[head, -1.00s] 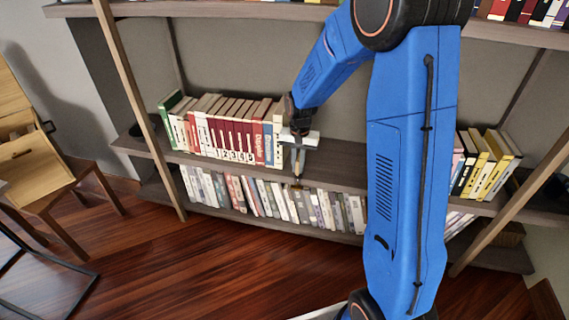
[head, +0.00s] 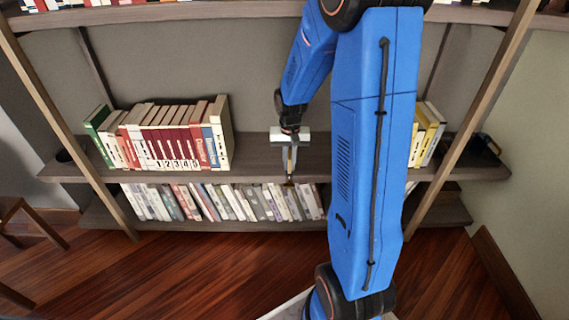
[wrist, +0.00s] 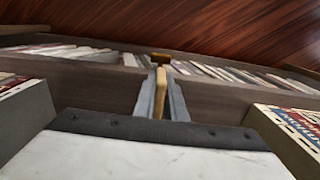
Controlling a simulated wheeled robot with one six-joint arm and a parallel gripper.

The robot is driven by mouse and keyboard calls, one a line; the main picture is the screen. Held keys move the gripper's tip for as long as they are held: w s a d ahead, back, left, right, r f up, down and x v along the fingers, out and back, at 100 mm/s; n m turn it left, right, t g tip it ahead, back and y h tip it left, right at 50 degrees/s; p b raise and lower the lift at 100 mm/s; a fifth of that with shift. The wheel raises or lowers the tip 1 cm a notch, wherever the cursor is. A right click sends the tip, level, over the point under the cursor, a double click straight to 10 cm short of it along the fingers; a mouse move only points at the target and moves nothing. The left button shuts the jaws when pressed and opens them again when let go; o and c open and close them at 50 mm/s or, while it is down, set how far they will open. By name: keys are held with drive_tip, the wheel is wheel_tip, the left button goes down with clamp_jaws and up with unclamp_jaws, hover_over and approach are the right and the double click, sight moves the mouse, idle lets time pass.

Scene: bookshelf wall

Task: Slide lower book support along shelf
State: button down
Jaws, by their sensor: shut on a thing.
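My gripper (head: 289,172) reaches down in front of the middle shelf's edge, right of the upper book row. In the wrist view its two grey fingers (wrist: 161,97) are shut on a thin tan upright piece, which I take as the lower book support (wrist: 160,80). A brown block (wrist: 160,57) shows just beyond the fingertips, at the lower books. The lower book row (head: 225,202) runs along the shelf below, and the fingertips are near its right part. Whether the support touches the books cannot be told.
The upper books (head: 165,135) stand left of my gripper on the middle shelf (head: 262,155). Yellow and white books (head: 425,130) stand at the right, partly behind my blue arm. Wooden shelf posts (head: 70,120) slant at both sides. The floor (head: 190,270) in front is open.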

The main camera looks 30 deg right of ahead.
drive_tip(key=c, duration=1.8)
unclamp_jaws()
drive_tip(key=shift+r, duration=0.1)
wheel_tip(320, 180, up, 17)
drive_tip(key=shift+r, duration=0.15)
drive_tip(key=s+a+r+n+t, duration=0.1)
drive_tip(key=s+a, duration=0.3)
drive_tip(key=s, duration=0.4)
drive_tip(key=s+a+r+n+t, duration=0.1)
drive_tip(key=s+a+n+t, duration=0.1)
drive_tip(key=s, duration=0.7)
drive_tip(key=s+a+r+n+t, duration=0.1)
drive_tip(key=s+a+r+n, duration=0.1)
drive_tip(key=s+a, duration=0.4)
drive_tip(key=s+n, duration=0.1)
drive_tip(key=s, duration=0.1)
drive_tip(key=shift+s+a+t, duration=0.25)
drive_tip(key=shift+s+t, duration=0.05)
drive_tip(key=shift+t, duration=0.1)
